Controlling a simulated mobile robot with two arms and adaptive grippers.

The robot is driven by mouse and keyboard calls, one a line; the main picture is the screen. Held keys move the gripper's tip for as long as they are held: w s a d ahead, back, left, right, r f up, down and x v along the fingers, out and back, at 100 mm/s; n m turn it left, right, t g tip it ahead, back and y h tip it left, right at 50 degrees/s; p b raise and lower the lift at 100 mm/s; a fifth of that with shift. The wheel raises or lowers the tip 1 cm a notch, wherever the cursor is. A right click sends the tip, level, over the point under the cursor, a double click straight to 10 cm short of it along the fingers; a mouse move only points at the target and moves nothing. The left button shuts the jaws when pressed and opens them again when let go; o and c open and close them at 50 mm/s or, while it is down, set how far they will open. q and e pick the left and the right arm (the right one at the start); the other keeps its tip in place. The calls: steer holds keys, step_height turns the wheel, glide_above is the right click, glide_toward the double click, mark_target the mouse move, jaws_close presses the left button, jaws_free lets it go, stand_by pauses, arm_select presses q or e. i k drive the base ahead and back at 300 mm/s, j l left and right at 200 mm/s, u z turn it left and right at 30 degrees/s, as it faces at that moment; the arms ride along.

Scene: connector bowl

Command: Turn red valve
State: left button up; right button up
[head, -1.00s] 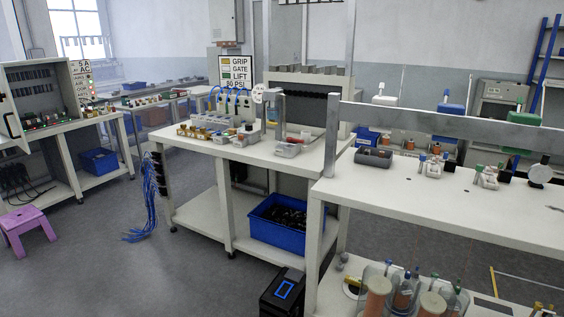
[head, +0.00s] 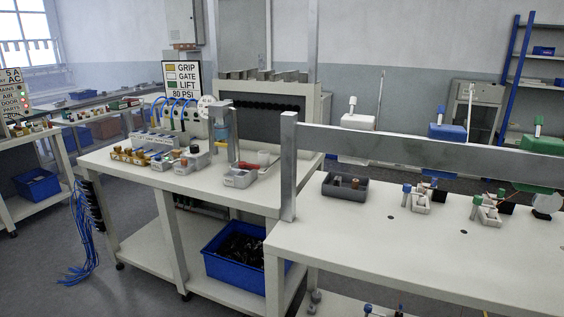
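A small red part (head: 249,166), which may be the valve's handle, shows at the right of the middle workbench (head: 190,184). It lies low beside a clear upright cylinder with a metal top (head: 223,128) and behind a small grey tray (head: 239,178). At this size I cannot tell its exact shape or which way it is turned. A round white gauge (head: 206,105) stands to the left of the cylinder. Neither of my grippers is in view.
A sign reading GRIP, GATE, LIFT, 80 PSI (head: 182,84) stands behind the middle bench. A white bench (head: 390,235) with a metal crossbar (head: 420,150) fills the right foreground. A blue bin (head: 236,280) sits on the lower shelf. Grey floor (head: 60,260) is open at the lower left.

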mark_target(241, 164)
steer(key=i+j+z, duration=0.4)
steer(key=j+z, duration=0.25)
steer(key=i+j+z, duration=0.1)
steer(key=j+z, duration=0.2)
steer(key=j, duration=0.15)
